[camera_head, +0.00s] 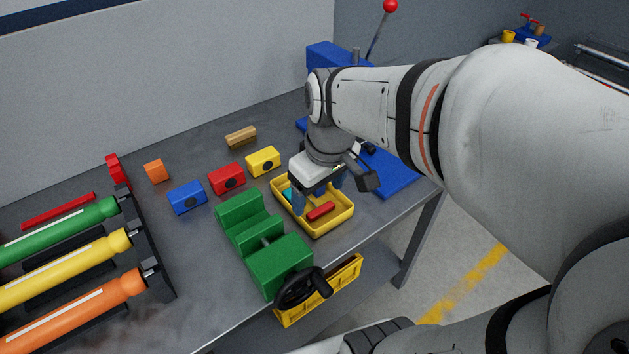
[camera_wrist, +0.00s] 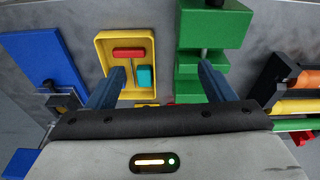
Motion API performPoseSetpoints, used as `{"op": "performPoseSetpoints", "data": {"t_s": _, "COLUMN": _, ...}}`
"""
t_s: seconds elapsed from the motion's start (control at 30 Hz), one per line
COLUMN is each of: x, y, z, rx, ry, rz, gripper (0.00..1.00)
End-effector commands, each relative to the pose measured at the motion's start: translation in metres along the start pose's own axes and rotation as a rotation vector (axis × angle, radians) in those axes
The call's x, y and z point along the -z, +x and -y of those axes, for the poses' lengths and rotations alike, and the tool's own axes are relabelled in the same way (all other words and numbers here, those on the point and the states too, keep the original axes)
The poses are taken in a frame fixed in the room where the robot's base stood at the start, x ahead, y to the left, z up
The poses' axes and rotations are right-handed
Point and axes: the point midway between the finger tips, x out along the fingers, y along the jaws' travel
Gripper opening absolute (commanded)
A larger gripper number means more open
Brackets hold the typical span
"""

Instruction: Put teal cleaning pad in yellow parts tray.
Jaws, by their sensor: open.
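The yellow parts tray (camera_head: 345,222) sits on the grey workbench, beside the green vise. The teal cleaning pad (camera_wrist: 146,76) lies inside the tray, next to a red block (camera_wrist: 129,52). In the head view only a small part of the teal pad (camera_head: 287,194) shows beside a finger, the rest being hidden by my gripper. My gripper (camera_head: 316,194) points down over the tray with its blue fingers apart. In the wrist view the open fingers (camera_wrist: 160,82) are wide apart with nothing held between them, and the tray (camera_wrist: 101,62) shows beyond them.
The green vise (camera_head: 252,220) with a black handwheel stands close left of the tray. Blue (camera_head: 186,198), red (camera_head: 227,179) and yellow (camera_head: 263,161) blocks stand behind it. A blue plate (camera_head: 390,172) lies right of the tray. A rack of coloured cylinders (camera_head: 75,265) fills the left side.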

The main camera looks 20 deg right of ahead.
Motion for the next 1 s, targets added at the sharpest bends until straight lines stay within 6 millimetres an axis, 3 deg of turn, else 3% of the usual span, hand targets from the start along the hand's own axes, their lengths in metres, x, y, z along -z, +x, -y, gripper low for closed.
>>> {"op": "performPoseSetpoints", "data": {"t_s": 0.1, "x": -0.023, "y": -0.002, "z": 0.011, "rx": -0.044, "ry": 0.190, "rz": -0.041, "gripper": 0.76}}
{"op": "performPoseSetpoints", "data": {"t_s": 0.3, "x": -0.041, "y": 0.000, "z": 0.016, "rx": -0.071, "ry": 0.367, "rz": -0.080, "gripper": 0.76}}
{"op": "performPoseSetpoints", "data": {"t_s": 1.0, "x": -0.042, "y": 0.000, "z": 0.016, "rx": -0.072, "ry": 0.389, "rz": -0.083, "gripper": 0.76}}
